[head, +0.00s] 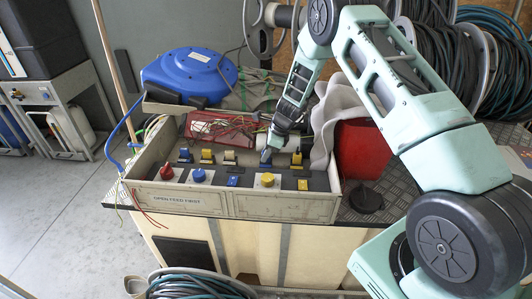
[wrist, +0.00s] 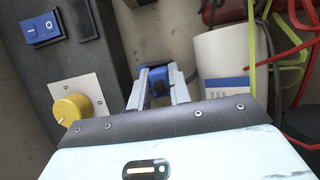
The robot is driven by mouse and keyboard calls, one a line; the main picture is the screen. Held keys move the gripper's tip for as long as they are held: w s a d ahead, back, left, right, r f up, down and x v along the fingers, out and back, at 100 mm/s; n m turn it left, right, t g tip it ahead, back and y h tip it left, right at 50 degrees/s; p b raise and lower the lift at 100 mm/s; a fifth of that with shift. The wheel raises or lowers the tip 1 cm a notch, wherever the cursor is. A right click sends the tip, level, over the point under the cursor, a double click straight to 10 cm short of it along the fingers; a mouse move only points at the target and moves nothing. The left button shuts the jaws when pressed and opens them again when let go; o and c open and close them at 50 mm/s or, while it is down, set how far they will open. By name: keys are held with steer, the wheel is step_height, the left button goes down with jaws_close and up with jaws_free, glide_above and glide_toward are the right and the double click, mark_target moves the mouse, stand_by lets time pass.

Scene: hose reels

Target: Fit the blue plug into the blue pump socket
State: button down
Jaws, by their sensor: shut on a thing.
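My gripper (head: 267,157) reaches down into the back right part of the open control box (head: 185,203). In the wrist view its two grey fingers (wrist: 157,84) are shut on a blue piece (wrist: 156,71), which looks like the blue plug. The fingers hide most of it, and whether it touches anything beneath cannot be told. A row of blue and yellow fittings runs along the panel, with a blue one (head: 185,155) at the left end. I cannot tell which is the blue pump socket.
A yellow knob (wrist: 73,110) and a blue rocker switch (wrist: 42,29) sit left of the fingers. A white cylinder (wrist: 222,60) and loose wires lie close on the right. A red bucket (head: 362,150) stands right of the box; a blue reel (head: 190,75) is behind.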

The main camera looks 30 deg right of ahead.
steer(key=shift+f, duration=0.2)
steer(key=c, duration=1.3)
jaws_free()
steer(key=v, duration=1.2)
steer(key=s+a+r+n+g, duration=0.1)
steer(key=s+a+r+n, duration=0.25)
steer(key=a, duration=0.35)
steer(key=s+a+r+n, duration=0.3)
steer(key=a+r+n, duration=0.15)
steer(key=a, duration=0.25)
steer(key=s+a+r+n+g, duration=0.2)
steer(key=s+a+r+n, duration=0.2)
steer(key=s+a+n, duration=0.7)
steer(key=s+r+n+h, duration=0.1)
steer(key=s+n+h, duration=0.2)
steer(key=s+n, duration=1)
steer(key=s+a, duration=0.1)
steer(key=s, duration=0.6)
steer(key=shift+s+r+n+t+b, duration=0.25)
steer(key=shift+r+n+t+b, duration=0.05)
steer(key=shift+r, duration=0.1)
